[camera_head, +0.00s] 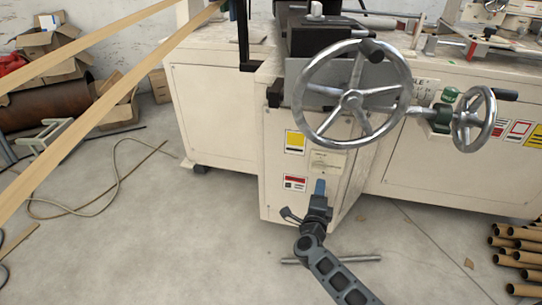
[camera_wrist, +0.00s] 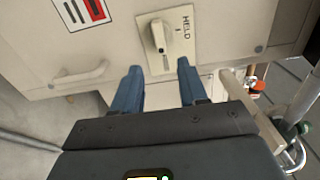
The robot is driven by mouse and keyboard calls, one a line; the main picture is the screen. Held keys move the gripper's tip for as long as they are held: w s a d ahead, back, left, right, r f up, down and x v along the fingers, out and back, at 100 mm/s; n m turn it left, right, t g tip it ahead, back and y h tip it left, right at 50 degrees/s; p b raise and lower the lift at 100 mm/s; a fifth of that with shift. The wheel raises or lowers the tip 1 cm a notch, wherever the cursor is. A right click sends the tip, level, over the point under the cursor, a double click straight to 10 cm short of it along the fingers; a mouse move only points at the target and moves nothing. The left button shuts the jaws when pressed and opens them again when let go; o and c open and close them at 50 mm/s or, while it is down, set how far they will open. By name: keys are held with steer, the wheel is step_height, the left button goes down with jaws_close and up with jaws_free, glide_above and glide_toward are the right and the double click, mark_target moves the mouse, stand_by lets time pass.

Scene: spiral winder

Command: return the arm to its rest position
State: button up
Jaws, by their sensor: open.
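My gripper (camera_head: 320,186) is in front of the lower front of the cream winder cabinet (camera_head: 215,115), below the big handwheel (camera_head: 352,97). In the wrist view my gripper (camera_wrist: 158,65) shows two blue fingers spread apart, with nothing between them. Beyond the fingertips is a rotary switch (camera_wrist: 160,37) on a cream plate marked HELD. The fingers look apart from the switch knob, though the exact gap is hard to tell. In the head view the switch plate (camera_head: 325,161) sits just above my gripper.
A smaller handwheel (camera_head: 474,119) sticks out at the right. Cardboard tubes (camera_head: 515,255) lie on the floor at the right. Cardboard boxes (camera_head: 45,45) and a loose hose (camera_head: 112,180) are at the left. Two long tan strips (camera_head: 90,115) cross the upper left. The front floor is mostly clear.

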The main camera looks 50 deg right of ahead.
steer(key=s+a+r+n+t+y, duration=0.3)
steer(key=s+a+r+n+y, duration=0.4)
steer(key=a+n, duration=0.4)
steer(key=s+a+r+n+t+y, duration=0.2)
steer(key=s+a+r+n+y, duration=0.2)
steer(key=s+a+r+n, duration=0.7)
steer(key=s+a+r+n+t+y, duration=0.35)
steer(key=s+a+n+y, duration=0.4)
steer(key=a, duration=0.65)
step_height(320, 180, up, 18)
steer(key=w+n+h+p, duration=0.1)
steer(key=n+h+p, duration=0.1)
steer(key=p, duration=1.6)
steer(key=shift+w+r+g, duration=0.15)
steer(key=shift+w+g, duration=0.1)
steer(key=shift+g, duration=0.1)
steer(key=shift+d, duration=0.1)
steer(key=shift+c, duration=0.3)
